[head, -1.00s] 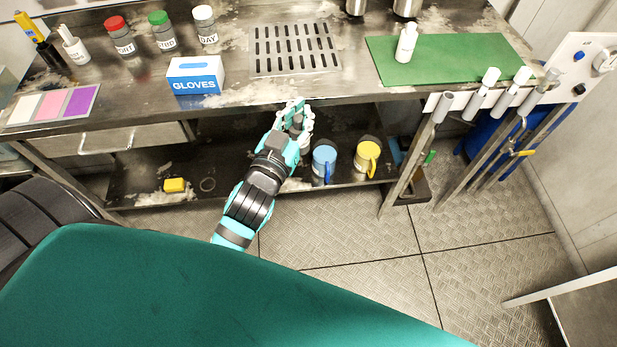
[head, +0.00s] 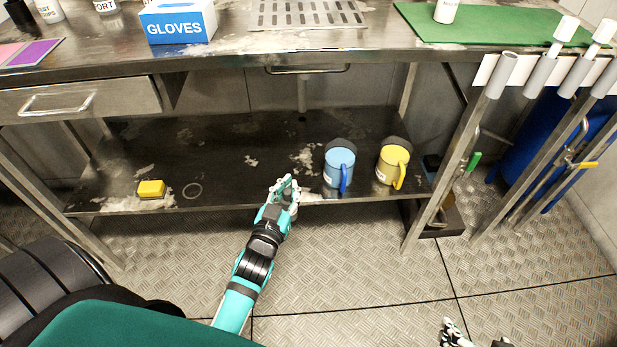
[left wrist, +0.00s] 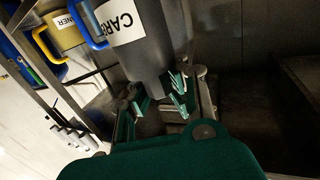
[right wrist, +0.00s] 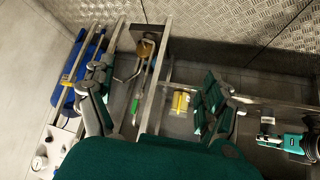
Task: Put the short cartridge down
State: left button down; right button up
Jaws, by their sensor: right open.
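My left gripper (head: 287,190) is at the front edge of the lower shelf, left of a blue jug (head: 339,165).
A yellow jug (head: 394,167) stands right of the blue one. Tube holders (head: 502,75) hang at the bench's right. A GLOVES box (head: 178,27) stands above.

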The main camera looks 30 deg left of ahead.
jog(key=w+a+r+t+y+b, duration=0.1)
jog(key=w+a+r+t+b, duration=0.15)
jog(key=w+r+t, duration=0.3)
pick_arm(q)
jog(key=w+a+f+b, duration=0.2)
jog(key=w+a+f, duration=0.2)
jog(key=w+a, duration=0.5)
jog(key=w, duration=0.2)
jog(key=shift+w+a+f+b, duration=0.25)
jog(key=shift+w+f+b, duration=0.1)
jog(key=shift+w, duration=0.05)
pick_arm(e)
notch_tip(320, 180, up, 15)
jog(key=a+t+y, duration=0.2)
jog(key=t+y, duration=0.1)
jog(key=t, duration=0.6)
jog(key=shift+w+a+n+y, duration=0.15)
jog(key=shift+w+n+y, duration=0.25)
pick_arm(q)
jog(key=shift+f, duration=0.1)
pick_arm(e)
jog(key=shift+s+r, duration=0.1)
jog(key=shift+r, duration=0.1)
pick_arm(q)
jog(key=c, duration=2)
grip_release()
jog(key=o, duration=0.5)
jog(key=shift+o, duration=0.2)
pick_arm(e)
jog(key=shift+r, duration=0.1)
